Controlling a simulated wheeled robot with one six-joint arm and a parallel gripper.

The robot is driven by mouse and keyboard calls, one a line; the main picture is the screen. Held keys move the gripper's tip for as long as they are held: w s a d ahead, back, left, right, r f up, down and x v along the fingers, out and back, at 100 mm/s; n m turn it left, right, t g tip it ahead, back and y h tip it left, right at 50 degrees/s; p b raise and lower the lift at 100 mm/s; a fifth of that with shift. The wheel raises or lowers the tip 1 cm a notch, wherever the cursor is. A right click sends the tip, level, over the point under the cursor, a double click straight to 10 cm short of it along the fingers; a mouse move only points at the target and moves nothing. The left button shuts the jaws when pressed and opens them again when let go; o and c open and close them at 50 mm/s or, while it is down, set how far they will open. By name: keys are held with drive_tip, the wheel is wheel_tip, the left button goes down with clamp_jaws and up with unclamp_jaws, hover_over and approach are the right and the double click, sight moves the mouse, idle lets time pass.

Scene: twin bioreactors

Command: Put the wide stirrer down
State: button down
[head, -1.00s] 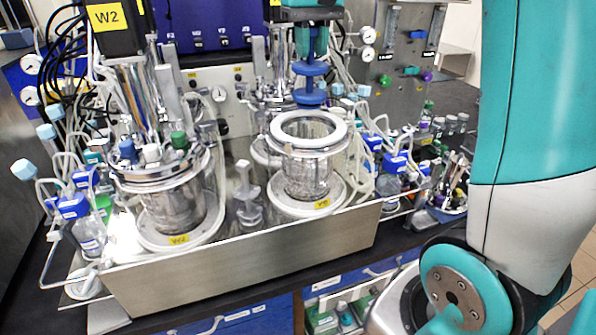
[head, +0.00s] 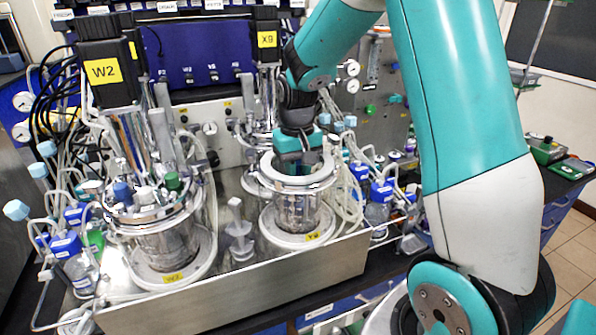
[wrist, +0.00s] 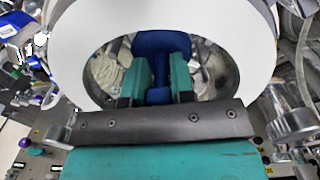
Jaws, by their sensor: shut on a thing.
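The blue stirrer (wrist: 160,42) shows in the wrist view between the two teal fingers of my gripper (wrist: 157,75), which is shut on its shaft. The fingers and stirrer are down inside the white-rimmed mouth of the right glass vessel (head: 298,212). In the head view my gripper (head: 300,155) reaches down into this vessel's open top, and the stirrer is hidden there. I cannot tell whether the stirrer touches the vessel floor. The white rim (wrist: 80,40) surrounds the fingers in the wrist view.
The left vessel (head: 165,240) has a metal lid crowded with fittings. Both vessels stand in a metal tray (head: 240,295). Motor heads labelled W2 (head: 103,72) and X9 (head: 266,40) stand behind. Tubes and blue-capped bottles (head: 378,205) crowd the sides.

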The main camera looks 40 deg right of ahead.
drive_tip(key=shift+f, duration=0.85)
drive_tip(key=shift+f, duration=0.2)
drive_tip(key=c, duration=1)
unclamp_jaws()
drive_tip(key=shift+r, duration=0.1)
wheel_tip(320, 180, up, 12)
drive_tip(key=shift+a+r+b, duration=0.1)
drive_tip(key=shift+r+b, duration=0.05)
drive_tip(key=shift+b, duration=1.05)
drive_tip(key=s+a+f+n+y, duration=0.1)
drive_tip(key=s+a+n, duration=0.2)
drive_tip(key=s+a, duration=0.4)
drive_tip(key=s+a+f+n+y, duration=0.1)
drive_tip(key=s+a+n+y, duration=0.1)
drive_tip(key=s+a+n, duration=0.2)
drive_tip(key=s+a+f+n+y, duration=0.1)
drive_tip(key=s+a+n, duration=0.2)
drive_tip(key=s+a, duration=0.8)
drive_tip(key=shift+a, duration=0.1)
